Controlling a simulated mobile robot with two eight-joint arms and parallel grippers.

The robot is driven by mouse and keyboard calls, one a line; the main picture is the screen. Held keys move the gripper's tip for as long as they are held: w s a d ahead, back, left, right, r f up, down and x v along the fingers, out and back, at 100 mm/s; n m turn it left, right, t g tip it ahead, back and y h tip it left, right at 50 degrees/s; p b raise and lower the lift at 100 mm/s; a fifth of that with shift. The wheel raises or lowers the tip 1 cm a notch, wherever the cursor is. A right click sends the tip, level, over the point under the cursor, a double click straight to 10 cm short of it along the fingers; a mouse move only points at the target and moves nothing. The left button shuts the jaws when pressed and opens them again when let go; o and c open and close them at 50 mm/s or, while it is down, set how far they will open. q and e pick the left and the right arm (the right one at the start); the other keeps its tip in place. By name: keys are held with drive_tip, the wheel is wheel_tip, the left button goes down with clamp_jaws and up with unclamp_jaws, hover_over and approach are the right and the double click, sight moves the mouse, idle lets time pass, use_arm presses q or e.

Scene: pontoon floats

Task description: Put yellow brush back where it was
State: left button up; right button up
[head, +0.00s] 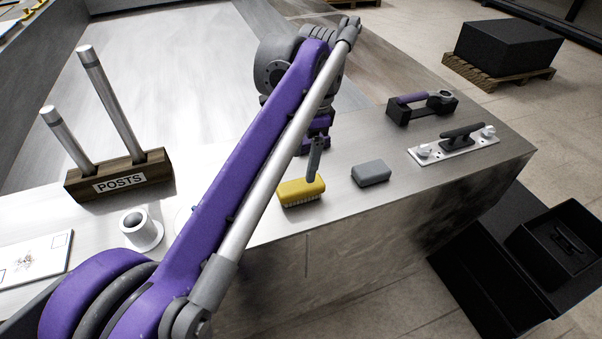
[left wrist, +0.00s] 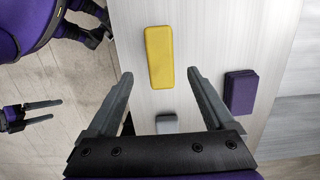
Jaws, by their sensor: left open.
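The yellow brush (head: 300,192) lies bristles down on the pale bench top near its front edge. In the left wrist view the brush (left wrist: 159,50) shows its plain yellow back. My left gripper (head: 314,160) is just above and beside the brush, apart from it as far as I can tell. In the left wrist view its two fingers (left wrist: 158,84) are spread wide with nothing between them, and the brush shows ahead of and between their tips. Two small prongs of my own body, perhaps the right gripper (left wrist: 30,112), show at the left edge.
A grey block (head: 371,173) lies right of the brush. A purple block (left wrist: 240,92) lies nearby in the left wrist view. A cleat plate (head: 422,156) and a black holder (head: 400,115) are further right. A posts rack (head: 75,188) and white flanged tube (head: 140,230) stand left.

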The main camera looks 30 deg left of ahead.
use_arm(q)
drive_tip(key=shift+w+d+r, duration=0.1)
drive_tip(key=shift+r, duration=0.85)
drive_tip(key=shift+w+d+r, duration=0.1)
drive_tip(key=shift+r, duration=0.8)
use_arm(e)
drive_tip(key=shift+w+r, duration=0.15)
drive_tip(key=shift+r, duration=0.2)
use_arm(q)
drive_tip(key=shift+f, duration=0.1)
